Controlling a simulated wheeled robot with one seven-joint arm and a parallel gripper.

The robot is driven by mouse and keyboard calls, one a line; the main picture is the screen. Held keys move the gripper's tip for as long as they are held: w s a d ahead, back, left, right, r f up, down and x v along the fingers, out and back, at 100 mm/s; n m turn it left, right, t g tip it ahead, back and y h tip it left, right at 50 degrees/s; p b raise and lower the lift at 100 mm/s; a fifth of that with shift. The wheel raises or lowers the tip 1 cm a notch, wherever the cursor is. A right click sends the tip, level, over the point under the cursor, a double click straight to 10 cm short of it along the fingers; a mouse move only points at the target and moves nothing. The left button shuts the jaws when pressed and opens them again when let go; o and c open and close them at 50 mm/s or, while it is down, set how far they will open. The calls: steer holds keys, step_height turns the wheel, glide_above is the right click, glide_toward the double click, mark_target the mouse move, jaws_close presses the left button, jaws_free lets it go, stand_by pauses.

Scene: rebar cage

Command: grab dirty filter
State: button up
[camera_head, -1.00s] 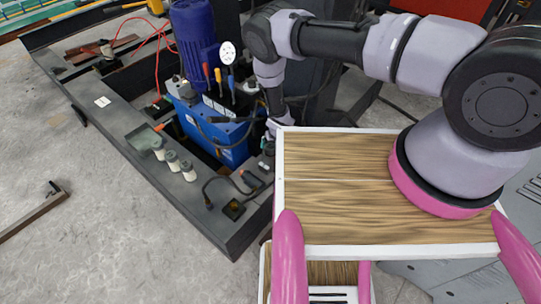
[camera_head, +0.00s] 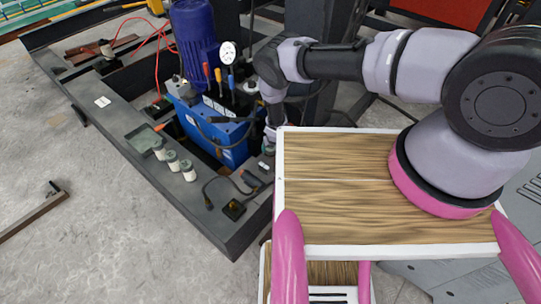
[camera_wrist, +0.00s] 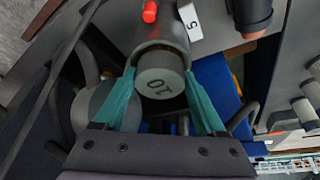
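In the wrist view, a dark grey cylinder, which looks like the filter (camera_wrist: 161,87), has a pale round end marked with digits. My gripper (camera_wrist: 159,76) has its two teal fingers spread, one on each side of this cylinder. I cannot tell whether the fingers touch it. In the head view my gripper (camera_head: 269,143) reaches down beside the blue tank (camera_head: 222,135), close to the wooden top's left edge. Its fingers and the filter are hard to make out there.
Several small pale-topped cylinders (camera_head: 173,161) stand on the dark frame (camera_head: 140,165). A blue motor (camera_head: 195,40), a gauge (camera_head: 227,53) and screwdrivers (camera_head: 206,76) stand near my arm. A tag marked 5 (camera_wrist: 190,21) and a red piece (camera_wrist: 150,12) lie beyond the filter. The left floor is mostly clear.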

jaws_close()
steer(key=shift+r, duration=0.15)
